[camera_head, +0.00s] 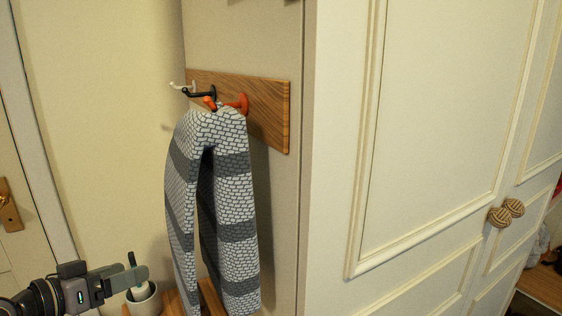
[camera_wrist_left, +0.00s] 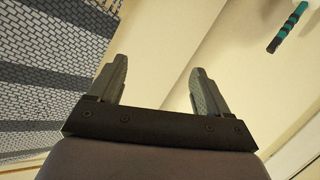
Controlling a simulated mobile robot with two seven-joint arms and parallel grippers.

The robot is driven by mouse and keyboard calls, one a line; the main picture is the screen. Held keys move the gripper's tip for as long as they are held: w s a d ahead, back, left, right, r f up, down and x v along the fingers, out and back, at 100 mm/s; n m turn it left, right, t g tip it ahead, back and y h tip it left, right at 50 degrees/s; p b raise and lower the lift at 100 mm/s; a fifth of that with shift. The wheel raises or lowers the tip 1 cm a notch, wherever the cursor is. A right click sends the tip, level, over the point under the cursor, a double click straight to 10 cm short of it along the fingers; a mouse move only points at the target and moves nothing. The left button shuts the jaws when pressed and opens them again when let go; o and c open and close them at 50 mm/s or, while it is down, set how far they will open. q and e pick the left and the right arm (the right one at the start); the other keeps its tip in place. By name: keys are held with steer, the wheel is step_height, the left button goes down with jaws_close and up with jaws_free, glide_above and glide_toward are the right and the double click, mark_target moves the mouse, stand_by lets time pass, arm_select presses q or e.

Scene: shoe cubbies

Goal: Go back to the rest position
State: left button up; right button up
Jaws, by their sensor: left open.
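My left gripper (camera_head: 138,272) comes in at the lower left of the head view. It is open, and nothing shows between its fingers in the left wrist view (camera_wrist_left: 156,88). A grey and white patterned scarf (camera_head: 236,190) hangs from the hooks on a wooden board (camera_head: 270,115), to the right of the gripper and apart from it. The scarf also fills the left side of the wrist view (camera_wrist_left: 50,75). My right gripper is in neither view.
A white cabinet door (camera_head: 430,120) with round woven knobs (camera_head: 500,216) stands at the right. A small white pot (camera_head: 143,300) is just below the left gripper.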

arm_select(q)
steer(key=s+d+f+y, duration=0.1)
steer(key=s+d+f, duration=0.1)
steer(key=s+f, duration=0.2)
steer(key=s+d+f+g+y+p, duration=0.1)
steer(key=s+f, duration=0.3)
steer(key=f, duration=0.6)
steer(key=s+d+f+y+p, duration=0.1)
steer(key=s+d+f+y, duration=0.1)
steer(key=f, duration=0.5)
steer(key=shift+s+d+f+n+g, duration=0.15)
steer(key=shift+s+d+g, duration=0.1)
steer(key=shift+s, duration=0.35)
steer(key=shift+s+d+n+g, duration=0.15)
steer(key=shift+s+d, duration=0.05)
steer(key=shift+s, duration=0.4)
steer(key=s+d+f+m+y, duration=0.1)
steer(key=s+d+f, duration=0.3)
steer(key=s, duration=0.4)
steer(key=shift+s+d+p, duration=0.3)
steer(key=shift+a+g, duration=0.1)
steer(key=shift+g, duration=0.2)
